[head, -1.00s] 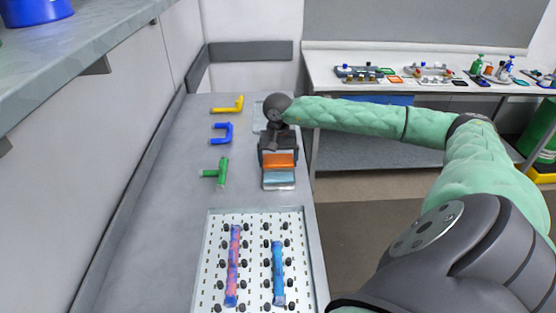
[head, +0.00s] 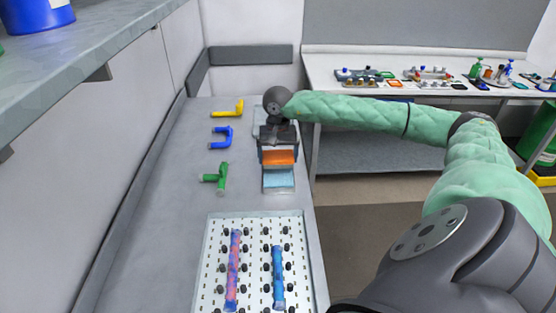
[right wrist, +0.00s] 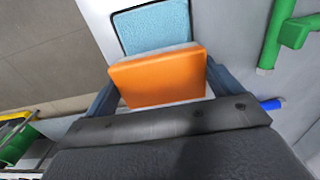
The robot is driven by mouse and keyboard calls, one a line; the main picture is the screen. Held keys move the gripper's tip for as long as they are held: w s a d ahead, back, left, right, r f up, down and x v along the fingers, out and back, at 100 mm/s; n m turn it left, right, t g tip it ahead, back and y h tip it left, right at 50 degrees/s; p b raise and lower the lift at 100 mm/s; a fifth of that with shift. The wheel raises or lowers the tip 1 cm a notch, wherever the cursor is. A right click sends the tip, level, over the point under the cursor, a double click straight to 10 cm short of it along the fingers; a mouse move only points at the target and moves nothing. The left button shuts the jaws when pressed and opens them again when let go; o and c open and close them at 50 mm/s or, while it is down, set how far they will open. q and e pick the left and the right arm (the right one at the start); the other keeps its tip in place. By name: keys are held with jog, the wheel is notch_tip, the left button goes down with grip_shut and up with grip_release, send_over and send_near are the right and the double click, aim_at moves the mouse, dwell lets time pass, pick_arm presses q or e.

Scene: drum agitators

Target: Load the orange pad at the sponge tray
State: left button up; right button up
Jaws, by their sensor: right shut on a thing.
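The orange pad (head: 280,157) is held in my right gripper (head: 279,155) over the far right part of the bench. In the right wrist view the orange pad (right wrist: 158,78) sits between the two fingers, with a pale layer along its far edge. A light blue pad (head: 279,178) lies in a shallow light tray (head: 279,191) just in front of the gripper. The light blue pad also shows in the right wrist view (right wrist: 152,27), just beyond the orange one. Whether the orange pad touches the tray is unclear. My left gripper is out of view.
Yellow (head: 228,110), blue (head: 222,136) and green (head: 217,177) pipe pieces lie left of the gripper. A pegged white board (head: 254,222) with two coloured tubes lies nearer. A second table (head: 430,100) with small items stands at the back right.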

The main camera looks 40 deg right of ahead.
aim_at(278, 156)
jog(key=shift+r, duration=1.8)
